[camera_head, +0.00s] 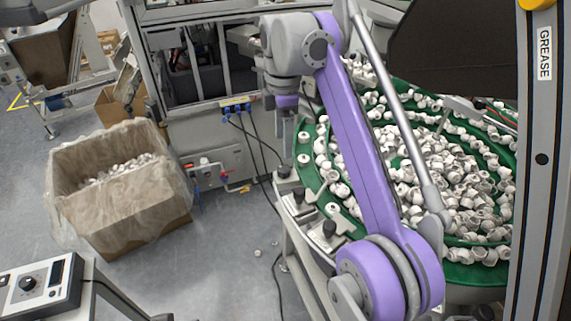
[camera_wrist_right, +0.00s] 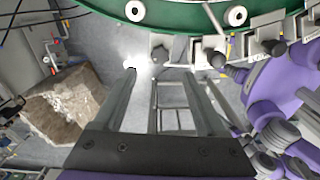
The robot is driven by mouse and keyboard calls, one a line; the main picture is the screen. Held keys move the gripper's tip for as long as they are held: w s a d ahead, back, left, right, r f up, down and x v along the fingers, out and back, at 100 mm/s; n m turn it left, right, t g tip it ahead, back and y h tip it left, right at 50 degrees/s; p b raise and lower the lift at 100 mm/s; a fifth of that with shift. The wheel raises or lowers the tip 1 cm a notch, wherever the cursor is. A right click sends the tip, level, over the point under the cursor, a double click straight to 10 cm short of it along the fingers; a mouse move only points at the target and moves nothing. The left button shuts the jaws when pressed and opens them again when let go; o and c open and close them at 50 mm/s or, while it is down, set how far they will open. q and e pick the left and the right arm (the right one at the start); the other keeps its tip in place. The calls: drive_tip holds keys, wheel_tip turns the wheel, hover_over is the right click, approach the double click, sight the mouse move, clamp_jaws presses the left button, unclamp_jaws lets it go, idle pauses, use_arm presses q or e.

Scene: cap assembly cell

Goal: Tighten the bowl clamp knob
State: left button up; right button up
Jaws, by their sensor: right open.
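The green bowl (camera_head: 300,150) holds many white caps. Several dark clamp knobs sit along its near left rim, among them a front knob (camera_head: 329,228), a middle knob (camera_head: 299,195) and a far knob (camera_head: 284,172). My right gripper (camera_head: 285,150) points down just above the far knob. In the right wrist view my right gripper (camera_wrist_right: 159,74) is open, with empty space between its two fingers. A dark knob (camera_wrist_right: 160,54) shows just beyond the fingertips, roughly between them, apart from both. The bowl rim (camera_wrist_right: 180,18) crosses the top of that view. My left gripper is out of view.
A lined cardboard box (camera_head: 120,190) with white caps stands on the floor at left. A control box (camera_head: 40,285) is at the lower left. A grey post (camera_head: 540,160) marked GREASE stands at right. Cables hang behind the gripper. The floor between box and bowl is mostly clear.

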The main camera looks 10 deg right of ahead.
sight(284, 169)
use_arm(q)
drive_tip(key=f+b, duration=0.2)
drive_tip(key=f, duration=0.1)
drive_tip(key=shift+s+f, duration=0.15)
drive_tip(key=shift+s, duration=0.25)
use_arm(e)
wheel_tip(284, 169, down, 8)
drive_tip(key=shift+f, duration=0.15)
clamp_jaws()
